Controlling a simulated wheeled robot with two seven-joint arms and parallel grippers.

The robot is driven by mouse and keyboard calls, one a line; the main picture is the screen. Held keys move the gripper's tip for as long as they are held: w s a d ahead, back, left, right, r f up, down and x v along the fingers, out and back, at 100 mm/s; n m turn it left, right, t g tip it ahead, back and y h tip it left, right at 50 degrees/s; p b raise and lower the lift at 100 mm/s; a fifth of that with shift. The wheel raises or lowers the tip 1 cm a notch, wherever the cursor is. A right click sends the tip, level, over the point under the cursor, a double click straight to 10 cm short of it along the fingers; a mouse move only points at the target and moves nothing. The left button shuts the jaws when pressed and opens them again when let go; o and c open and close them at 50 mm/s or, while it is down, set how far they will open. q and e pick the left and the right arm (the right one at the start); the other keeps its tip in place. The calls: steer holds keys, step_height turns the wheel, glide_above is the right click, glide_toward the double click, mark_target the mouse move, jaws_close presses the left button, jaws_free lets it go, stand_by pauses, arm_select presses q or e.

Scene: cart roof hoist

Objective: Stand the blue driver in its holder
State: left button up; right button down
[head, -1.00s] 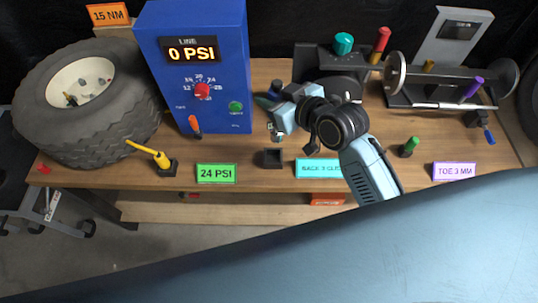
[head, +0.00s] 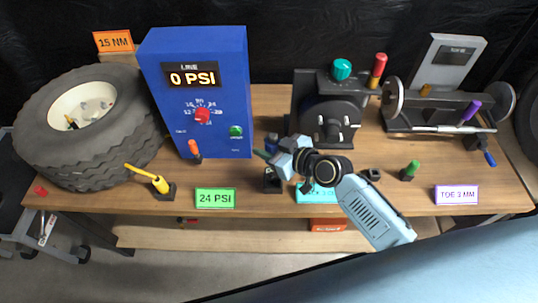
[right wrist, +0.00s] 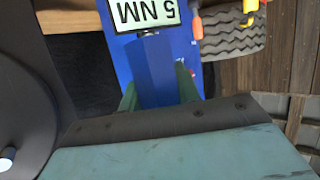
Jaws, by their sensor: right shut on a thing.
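My right gripper (head: 270,157) comes in from the right and is shut on the blue driver. Its blue handle (right wrist: 152,70) shows in the right wrist view between the two green fingers (right wrist: 157,88). In the head view a bit of the blue handle (head: 272,138) shows behind the gripper. The small black holder (head: 272,183) stands on the bench just below the gripper in the picture. The driver's lower end is largely hidden, and I cannot tell whether it is in the holder. My left gripper is not in view.
A blue gauge box (head: 194,105) stands left of the gripper, and a black dial device (head: 327,125) stands close on its right. A yellow-handled tool (head: 158,183), an orange-handled driver (head: 194,149) and a green-handled one (head: 411,169) stand nearby. A white "5 NM" label (right wrist: 146,14) shows upside down.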

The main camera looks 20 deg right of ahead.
steer(key=f, duration=0.1)
steer(key=s+f, duration=0.1)
steer(key=shift+f+g, duration=0.3)
steer(key=c, duration=1.4)
jaws_free()
steer(key=shift+c, duration=0.2)
steer(key=o, duration=0.4)
steer(key=shift+w+d, duration=0.1)
steer(key=shift+w, duration=0.2)
steer(key=shift+r, duration=0.1)
steer(key=v, duration=1.2)
steer(key=shift+r+p, duration=0.2)
steer(key=shift+p, duration=0.15)
